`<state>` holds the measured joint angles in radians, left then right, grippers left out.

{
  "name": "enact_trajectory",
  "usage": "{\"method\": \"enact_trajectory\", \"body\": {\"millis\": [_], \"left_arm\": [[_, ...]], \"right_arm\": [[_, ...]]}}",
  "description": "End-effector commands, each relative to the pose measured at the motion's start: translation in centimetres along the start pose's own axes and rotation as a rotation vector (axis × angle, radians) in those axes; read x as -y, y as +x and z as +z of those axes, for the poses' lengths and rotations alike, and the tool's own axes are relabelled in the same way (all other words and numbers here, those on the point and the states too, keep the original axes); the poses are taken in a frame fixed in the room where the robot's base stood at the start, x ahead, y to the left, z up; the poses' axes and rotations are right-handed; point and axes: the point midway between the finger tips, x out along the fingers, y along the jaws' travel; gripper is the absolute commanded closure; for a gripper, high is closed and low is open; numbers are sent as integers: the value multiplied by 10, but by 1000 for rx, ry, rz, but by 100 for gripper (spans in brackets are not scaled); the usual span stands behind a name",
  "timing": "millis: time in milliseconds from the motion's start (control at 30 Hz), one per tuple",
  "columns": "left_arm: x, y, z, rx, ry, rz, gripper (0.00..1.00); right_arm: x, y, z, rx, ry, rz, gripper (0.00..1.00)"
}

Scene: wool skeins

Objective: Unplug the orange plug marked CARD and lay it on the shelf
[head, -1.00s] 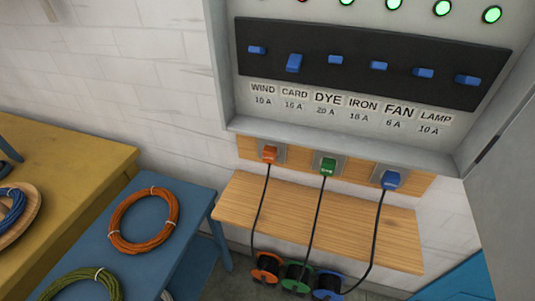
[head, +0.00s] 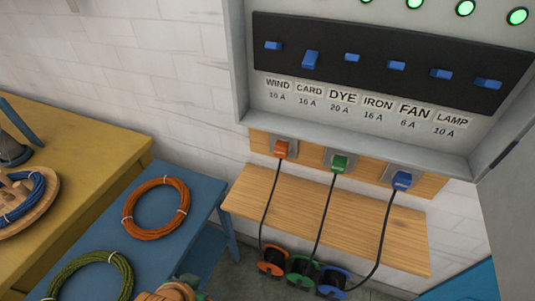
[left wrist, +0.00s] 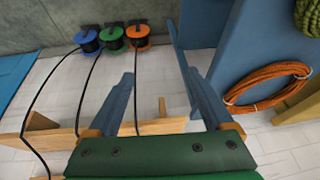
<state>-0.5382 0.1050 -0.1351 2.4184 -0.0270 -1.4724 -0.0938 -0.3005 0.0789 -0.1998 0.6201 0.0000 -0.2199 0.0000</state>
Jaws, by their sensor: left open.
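The orange plug (head: 281,149) sits in the left socket of the wooden strip under the panel, its black cord hanging past the shelf. Its marking is too small to read. The wooden shelf (head: 330,222) is bare apart from cords crossing it; part of it shows in the left wrist view (left wrist: 160,126). My right gripper is out of view.
A green plug (head: 339,163) and a blue plug (head: 402,180) sit in neighbouring sockets. Several cord reels (head: 301,271) stand below the shelf. A blue table (head: 190,237) holds orange (head: 156,208) and green skeins. The CARD switch (head: 310,60) sits differently from the others.

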Motion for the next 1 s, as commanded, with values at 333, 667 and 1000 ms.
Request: {"method": "enact_trajectory", "body": {"millis": [333,667,1000], "left_arm": [[-1,30,-117,-395,476,-174,15],[-34,8,-238,-794,1047,-547,15],[-69,-23,-286,-990,1332,-823,15]], "right_arm": [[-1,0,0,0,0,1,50],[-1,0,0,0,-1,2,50],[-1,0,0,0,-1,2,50]]}}
